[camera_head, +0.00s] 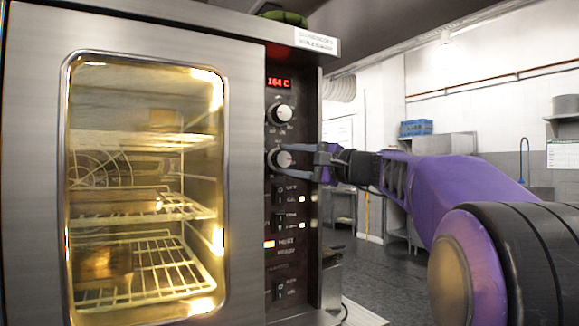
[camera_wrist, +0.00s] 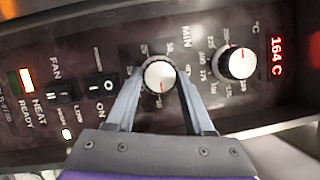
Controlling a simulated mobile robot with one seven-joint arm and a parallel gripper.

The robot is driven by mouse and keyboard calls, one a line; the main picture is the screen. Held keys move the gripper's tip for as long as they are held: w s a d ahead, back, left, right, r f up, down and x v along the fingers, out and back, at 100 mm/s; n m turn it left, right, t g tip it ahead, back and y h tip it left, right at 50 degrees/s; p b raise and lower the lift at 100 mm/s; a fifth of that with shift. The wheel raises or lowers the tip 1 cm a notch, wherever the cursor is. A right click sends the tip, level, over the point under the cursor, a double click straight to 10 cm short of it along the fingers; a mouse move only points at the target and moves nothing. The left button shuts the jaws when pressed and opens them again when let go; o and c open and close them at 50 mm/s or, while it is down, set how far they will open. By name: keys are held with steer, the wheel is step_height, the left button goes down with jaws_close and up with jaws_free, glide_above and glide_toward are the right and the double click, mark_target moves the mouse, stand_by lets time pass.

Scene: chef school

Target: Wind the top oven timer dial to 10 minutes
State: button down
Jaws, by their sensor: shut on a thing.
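The timer dial (camera_wrist: 160,76), a round knob with a silver face, dark rim and red pointer mark, sits on the oven's dark control panel beside the label MIN. In the head view this dial (camera_head: 281,159) is the second knob down, below the temperature knob (camera_head: 281,114). My gripper (camera_wrist: 160,88) has one finger on each side of the timer dial and is shut on it. The gripper also shows in the head view (camera_head: 300,160), reaching in from the right. Some numbers around the dial are hidden by the fingers or too small to read.
The temperature knob (camera_wrist: 237,62) is close beside the timer dial. A red display (camera_head: 279,83) reads 164 C. Rocker switches (camera_head: 280,195) sit below the dial. The glass oven door (camera_head: 145,190) is closed at left. Open floor (camera_head: 378,265) lies to the right.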

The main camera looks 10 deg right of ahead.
steer(key=shift+m, duration=0.5)
steer(key=shift+b, duration=0.3)
steer(key=shift+c, duration=1.4)
jaws_free()
steer(key=shift+s+d+f, duration=0.1)
steer(key=shift+s, duration=0.05)
